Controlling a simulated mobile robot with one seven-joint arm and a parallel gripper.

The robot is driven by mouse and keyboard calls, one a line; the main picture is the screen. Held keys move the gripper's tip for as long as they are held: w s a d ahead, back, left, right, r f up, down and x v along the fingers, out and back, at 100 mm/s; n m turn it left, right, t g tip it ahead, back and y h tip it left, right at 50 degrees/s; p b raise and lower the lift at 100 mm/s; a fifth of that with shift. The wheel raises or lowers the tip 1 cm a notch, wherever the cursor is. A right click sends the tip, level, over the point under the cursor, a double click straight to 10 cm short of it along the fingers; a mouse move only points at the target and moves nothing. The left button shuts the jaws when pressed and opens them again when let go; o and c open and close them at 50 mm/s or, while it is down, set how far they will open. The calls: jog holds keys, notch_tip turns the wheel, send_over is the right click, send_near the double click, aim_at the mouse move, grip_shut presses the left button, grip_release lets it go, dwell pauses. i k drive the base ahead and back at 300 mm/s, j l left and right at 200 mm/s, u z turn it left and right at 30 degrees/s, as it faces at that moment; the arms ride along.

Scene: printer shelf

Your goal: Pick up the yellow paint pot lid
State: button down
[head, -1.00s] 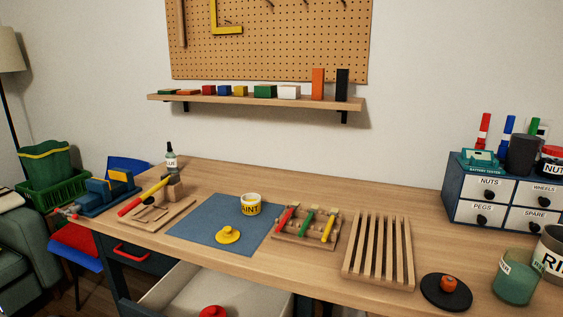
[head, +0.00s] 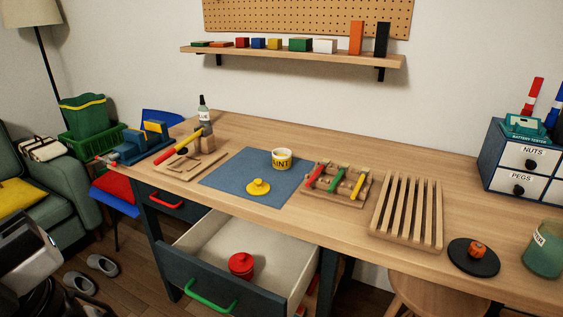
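The yellow paint pot lid (head: 258,187) is a flat round disc with a small knob on top. It lies on the blue mat (head: 228,178) on the wooden bench. The open paint pot (head: 281,159), white with a yellow label, stands behind it near the mat's back right edge. My gripper cannot be made out; dark and grey parts at the lower left edge may be mine.
An open drawer (head: 188,268) with a red lidded pot (head: 241,265) juts out below the bench front. A tool rack (head: 336,186) and a slatted wooden rack (head: 408,212) stand right of the mat. A wooden stool (head: 425,291) is at lower right.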

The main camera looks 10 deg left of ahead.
aim_at(258, 188)
jog(key=i+l+u, duration=0.3)
jog(key=i+l, duration=0.3)
jog(key=i+l+u, duration=0.3)
jog(key=i+l, duration=0.2)
jog(key=l, duration=0.25)
